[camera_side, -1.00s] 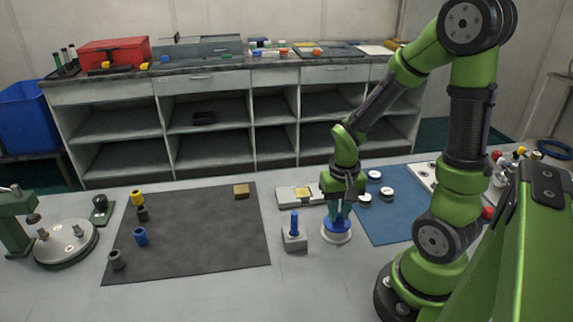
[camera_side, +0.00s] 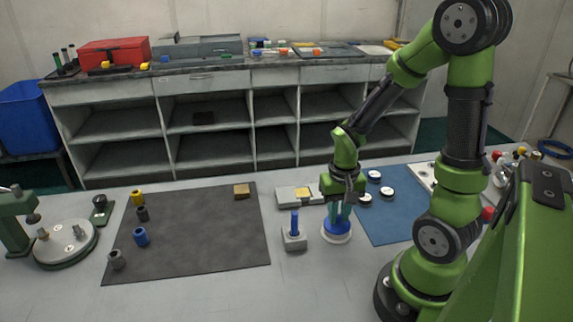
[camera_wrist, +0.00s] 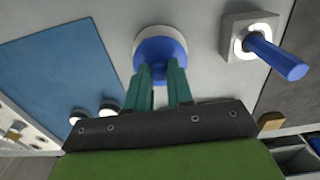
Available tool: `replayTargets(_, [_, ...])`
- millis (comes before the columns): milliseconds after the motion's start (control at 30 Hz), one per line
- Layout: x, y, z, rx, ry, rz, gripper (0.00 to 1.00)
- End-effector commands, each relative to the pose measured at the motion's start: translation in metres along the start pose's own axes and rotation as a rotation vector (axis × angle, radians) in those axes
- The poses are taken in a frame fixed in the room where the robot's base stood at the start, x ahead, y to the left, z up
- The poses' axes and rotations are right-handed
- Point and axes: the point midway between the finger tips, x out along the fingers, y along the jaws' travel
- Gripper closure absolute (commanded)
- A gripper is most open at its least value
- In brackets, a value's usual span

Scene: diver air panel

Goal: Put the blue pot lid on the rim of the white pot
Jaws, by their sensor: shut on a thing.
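The blue pot lid (camera_side: 337,225) sits at the top of the white pot (camera_side: 336,238), which stands on the grey table. Whether the lid touches the rim all round cannot be told.
A grey block with an upright blue peg (camera_side: 294,228) stands close to the left of the pot; the peg also shows in the wrist view (camera_wrist: 277,56). A blue mat (camera_side: 385,226) with white round pieces (camera_side: 387,193) lies to the right. A dark mat (camera_side: 195,245) with small cylinders lies further left.

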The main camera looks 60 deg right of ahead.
Motion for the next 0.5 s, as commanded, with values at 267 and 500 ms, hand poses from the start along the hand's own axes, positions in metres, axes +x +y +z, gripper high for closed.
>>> replayTargets(267, [-0.0001, 0.0000, -0.0001, 0.000, 0.000, 0.000, 0.71])
replayTargets(500, [-0.0002, -0.0001, -0.0001, 0.000, 0.000, 0.000, 0.49])
